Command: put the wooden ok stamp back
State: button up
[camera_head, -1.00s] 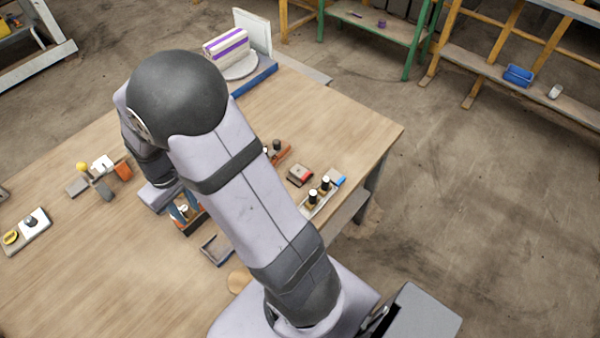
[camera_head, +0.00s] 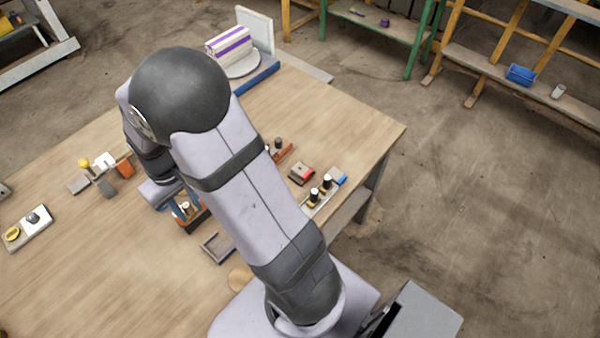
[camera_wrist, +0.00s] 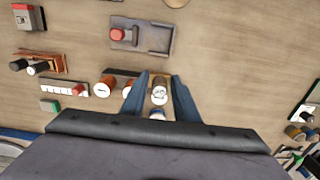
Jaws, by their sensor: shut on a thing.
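The wooden ok stamp (camera_wrist: 159,90) is between the two blue fingers of my gripper (camera_wrist: 160,88). Its round top with a pale marking faces the wrist camera; its lower end and its face are hidden. My gripper is shut on it. In the head view my gripper (camera_head: 187,208) is low over the table, partly behind my arm. I cannot tell whether the stamp touches the holder.
A grey tray with a red-knobbed piece (camera_wrist: 118,34) and an empty square frame (camera_wrist: 158,38) lies above the gripper in the wrist view. A rack (camera_wrist: 50,62) with dark-handled pieces is at left.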

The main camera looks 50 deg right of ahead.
jog(key=s+d+f+b, duration=0.2)
jog(key=d+b, duration=0.1)
jog(key=d, duration=0.5)
jog(key=s+d+f+b, duration=0.1)
jog(key=d+b, duration=0.3)
jog(key=d, duration=0.4)
jog(key=s+d+f+b, duration=0.2)
jog(key=s+d+b, duration=0.1)
jog(key=d, duration=0.6)
jog(key=shift+s+f+b, duration=0.3)
jog(key=shift+b, duration=0.3)
jog(key=shift+f+p, duration=0.85)
jog(key=shift+f, duration=4.15)
jog(key=shift+f, duration=0.15)
jog(key=o, duration=1)
